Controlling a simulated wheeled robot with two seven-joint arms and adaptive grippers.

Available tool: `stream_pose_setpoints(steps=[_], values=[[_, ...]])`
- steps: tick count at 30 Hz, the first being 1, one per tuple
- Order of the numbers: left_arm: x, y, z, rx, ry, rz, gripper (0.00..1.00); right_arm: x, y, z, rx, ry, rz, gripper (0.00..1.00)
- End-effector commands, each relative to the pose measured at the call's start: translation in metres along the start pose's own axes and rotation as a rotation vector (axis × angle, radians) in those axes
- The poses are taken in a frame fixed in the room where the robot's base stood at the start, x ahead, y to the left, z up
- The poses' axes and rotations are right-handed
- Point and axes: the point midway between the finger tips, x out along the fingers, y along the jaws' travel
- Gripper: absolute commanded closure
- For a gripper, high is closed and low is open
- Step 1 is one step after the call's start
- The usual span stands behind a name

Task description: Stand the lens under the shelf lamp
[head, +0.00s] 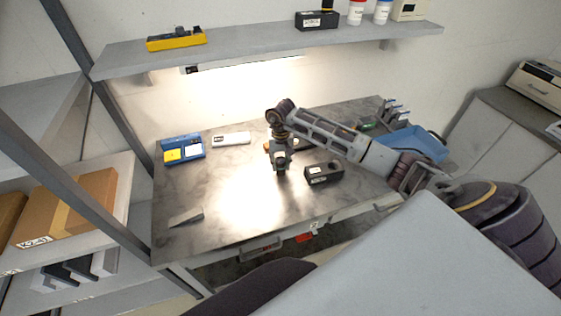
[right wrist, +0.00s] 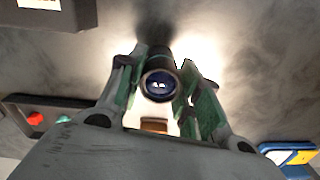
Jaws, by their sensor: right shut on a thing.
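My right gripper (head: 281,166) is over the table, pointing down. In the right wrist view it is shut on the lens (right wrist: 159,82), a dark cylinder with its bluish glass face toward the camera. The lens appears upright; I cannot tell whether its far end touches the table. In the head view the lens does not show apart from the dark fingers. The shelf lamp (head: 240,61) is a lit bar under the wall shelf, behind the gripper. Its light falls on the wall and tabletop. My left gripper is not in view.
The metal table (head: 190,236) holds a black box (head: 323,174) right of the gripper, a blue-and-yellow case (head: 183,150), a white device (head: 231,139) and a blue bin (head: 418,143). A small grey wedge (head: 187,218) lies front left. The front middle is clear.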

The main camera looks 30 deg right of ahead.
Motion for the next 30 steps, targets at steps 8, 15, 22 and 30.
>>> stream_pose_setpoints(steps=[8,15,22,30], values=[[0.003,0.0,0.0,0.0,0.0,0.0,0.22,0.003,0.0,0.0,0.0,0.0,0.0,0.49],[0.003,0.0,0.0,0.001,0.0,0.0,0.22,0.002,0.0,0.0,0.0,0.0,0.0,0.44],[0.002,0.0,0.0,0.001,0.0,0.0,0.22,0.002,0.0,0.0,0.0,0.0,0.0,0.44],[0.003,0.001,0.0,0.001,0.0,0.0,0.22,-0.011,0.001,-0.002,0.0,0.004,0.0,0.44]])
